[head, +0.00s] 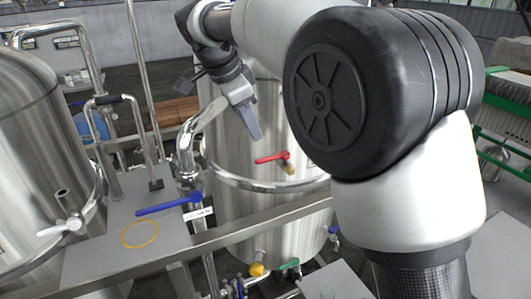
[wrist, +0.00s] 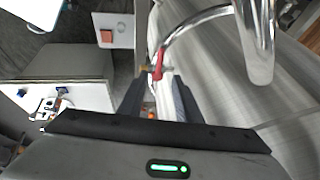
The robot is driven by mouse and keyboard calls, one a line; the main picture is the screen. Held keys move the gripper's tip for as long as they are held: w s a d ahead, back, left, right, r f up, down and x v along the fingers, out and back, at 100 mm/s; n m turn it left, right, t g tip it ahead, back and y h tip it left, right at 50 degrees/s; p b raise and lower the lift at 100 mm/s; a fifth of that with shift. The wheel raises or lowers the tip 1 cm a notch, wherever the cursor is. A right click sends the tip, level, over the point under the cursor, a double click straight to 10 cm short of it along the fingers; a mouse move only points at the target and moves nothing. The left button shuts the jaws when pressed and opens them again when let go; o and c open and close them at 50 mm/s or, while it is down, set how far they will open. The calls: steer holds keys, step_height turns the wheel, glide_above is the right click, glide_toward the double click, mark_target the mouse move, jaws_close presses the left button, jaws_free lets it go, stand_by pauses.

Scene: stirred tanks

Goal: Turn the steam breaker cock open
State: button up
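Several lever-handled cocks show, and I cannot tell by a readable label which is the steam breaker cock. A red lever (head: 272,158) sits on a brass fitting on the front of the middle steel tank (head: 235,145). A blue lever (head: 168,205) with a small white tag (head: 198,214) is on the pipework left of it. My gripper (head: 257,137) points down in front of the tank, above the red lever and apart from it. In the wrist view the red lever (wrist: 158,66) appears beyond the gap between my dark fingers (wrist: 160,92). The fingers are spread and nothing is seen held.
A curved steel pipe (head: 188,135) stands left of the gripper. A steel rail (head: 255,222) crosses in front of the tank. Another tank (head: 30,140) with a white lever (head: 62,228) stands left. Yellow (head: 256,268) and green (head: 289,264) handles are low down.

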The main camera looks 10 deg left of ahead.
mark_target(264, 160)
steer(key=x, duration=1.1)
steer(key=shift+w+d+f, duration=0.1)
steer(key=shift+w+f, duration=0.05)
steer(key=shift+f, duration=0.15)
steer(key=shift+c, duration=0.4)
jaws_close()
